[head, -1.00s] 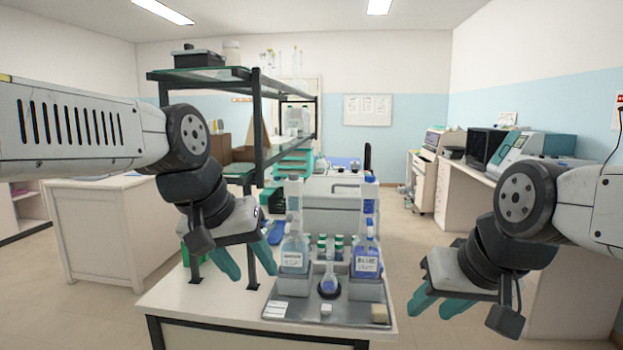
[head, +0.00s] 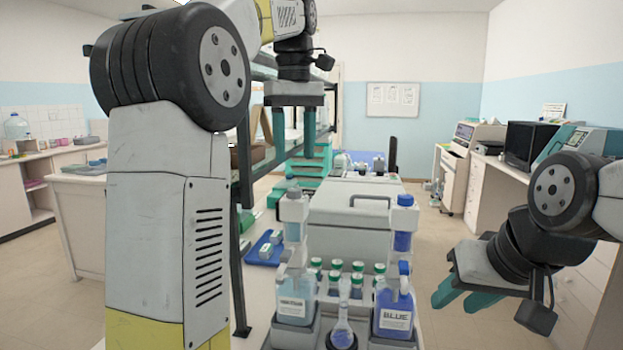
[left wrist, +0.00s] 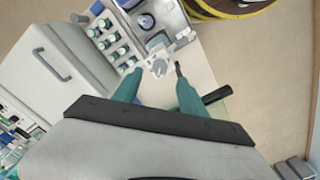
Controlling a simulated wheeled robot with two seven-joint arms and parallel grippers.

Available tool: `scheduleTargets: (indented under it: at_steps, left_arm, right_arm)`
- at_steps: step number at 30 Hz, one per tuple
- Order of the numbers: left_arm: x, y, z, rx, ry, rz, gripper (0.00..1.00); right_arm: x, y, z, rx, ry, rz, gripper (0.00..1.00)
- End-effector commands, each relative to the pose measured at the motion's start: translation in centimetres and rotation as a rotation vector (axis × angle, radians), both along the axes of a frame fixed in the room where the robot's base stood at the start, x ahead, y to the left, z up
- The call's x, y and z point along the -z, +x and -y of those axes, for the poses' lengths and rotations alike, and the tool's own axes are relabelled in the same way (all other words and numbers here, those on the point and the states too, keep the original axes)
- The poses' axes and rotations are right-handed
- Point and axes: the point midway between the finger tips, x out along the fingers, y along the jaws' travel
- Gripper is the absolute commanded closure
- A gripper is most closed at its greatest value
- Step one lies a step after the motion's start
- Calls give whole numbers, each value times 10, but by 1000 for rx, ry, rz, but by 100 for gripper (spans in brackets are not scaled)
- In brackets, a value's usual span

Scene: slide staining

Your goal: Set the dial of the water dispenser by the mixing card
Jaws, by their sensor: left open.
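The water dispenser (head: 296,295) is a clear bottle with a pale label and a tall clear column, standing at the left front of the bench. Its dial cannot be made out. No mixing card can be made out in the head view now. My left gripper (head: 294,140) is open and empty, pointing down above and behind the dispenser in the head picture. My right gripper (head: 464,295) is open and empty, right of the bench.
A dispenser labelled BLUE (head: 394,312) stands to the right, with a small flask (head: 342,328) between the two. Several green-capped vials (head: 336,272) and a white box with a handle (head: 350,215) are behind. A dark shelf frame (head: 240,190) rises at the left.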

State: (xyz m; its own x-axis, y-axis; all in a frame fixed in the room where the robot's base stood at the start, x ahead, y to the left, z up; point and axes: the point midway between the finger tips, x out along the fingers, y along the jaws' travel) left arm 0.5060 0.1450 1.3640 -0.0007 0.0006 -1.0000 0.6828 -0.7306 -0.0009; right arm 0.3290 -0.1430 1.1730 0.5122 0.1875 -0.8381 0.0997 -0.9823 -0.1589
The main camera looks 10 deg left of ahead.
Motion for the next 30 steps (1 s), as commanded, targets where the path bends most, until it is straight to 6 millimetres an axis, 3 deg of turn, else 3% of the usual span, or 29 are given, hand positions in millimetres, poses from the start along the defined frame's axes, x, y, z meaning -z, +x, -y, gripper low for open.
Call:
scheduleTargets:
  at_steps: [15,26,27,30]
  left_arm:
    - [68,-1,0,0,0,-3,51]
    - [76,0,0,0,0,0,51]
    - [76,0,0,0,0,0,53]
    - [76,0,0,0,0,0,72]
  right_arm:
    - [0,0,0,0,0,0,62]
    - [0,0,0,0,0,0,62]
    - [0,0,0,0,0,0,62]
    - [0,0,0,0,0,0,62]
